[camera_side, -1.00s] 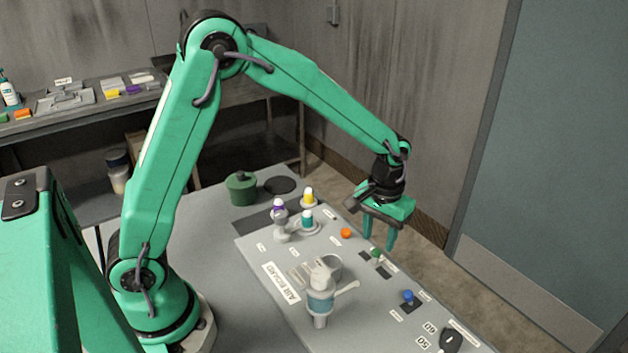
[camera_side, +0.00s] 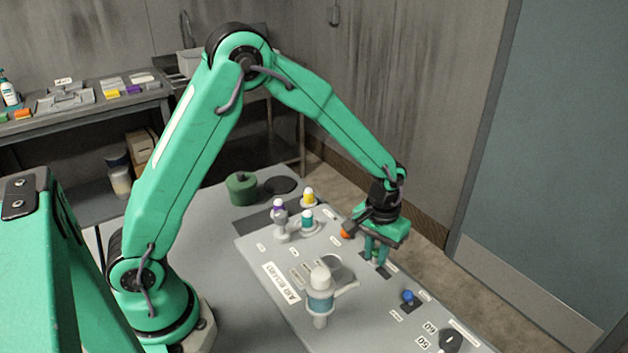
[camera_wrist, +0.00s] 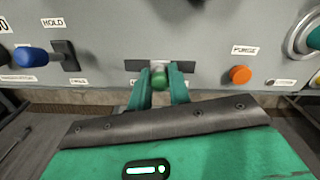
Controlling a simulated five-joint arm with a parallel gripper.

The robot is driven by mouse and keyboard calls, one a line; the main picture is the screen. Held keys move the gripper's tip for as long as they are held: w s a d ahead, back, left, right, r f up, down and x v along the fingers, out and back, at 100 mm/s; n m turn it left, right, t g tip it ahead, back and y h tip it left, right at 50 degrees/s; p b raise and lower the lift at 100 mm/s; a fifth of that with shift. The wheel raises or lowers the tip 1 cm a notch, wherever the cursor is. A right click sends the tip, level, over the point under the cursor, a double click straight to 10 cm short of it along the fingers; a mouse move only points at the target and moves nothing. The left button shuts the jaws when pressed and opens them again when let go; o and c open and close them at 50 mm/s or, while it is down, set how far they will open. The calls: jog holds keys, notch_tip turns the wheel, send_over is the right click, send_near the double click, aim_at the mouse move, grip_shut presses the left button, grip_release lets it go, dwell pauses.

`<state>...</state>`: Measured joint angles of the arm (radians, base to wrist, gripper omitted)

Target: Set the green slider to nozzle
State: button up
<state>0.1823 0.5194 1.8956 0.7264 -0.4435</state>
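The green slider (camera_side: 376,253) is a small round green knob on a dark slot in the grey panel. In the wrist view the green slider (camera_wrist: 159,79) stands near the middle of its slot, between the two fingers. My gripper (camera_side: 377,259) is lowered over it from above. I cannot read a nozzle label; the fingers and arm hide part of the slot's surroundings.
An orange purge button (camera_wrist: 240,74) lies right of the slider in the wrist view. A blue hold switch (camera_wrist: 32,56) lies to the left.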

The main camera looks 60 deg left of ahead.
aim_at(364, 256)
jog(key=shift+a, duration=1.75)
grip_shut()
jog(key=o, duration=0.9)
grip_release()
jog(key=shift+c, duration=0.2)
notch_tip(364, 256, up, 8)
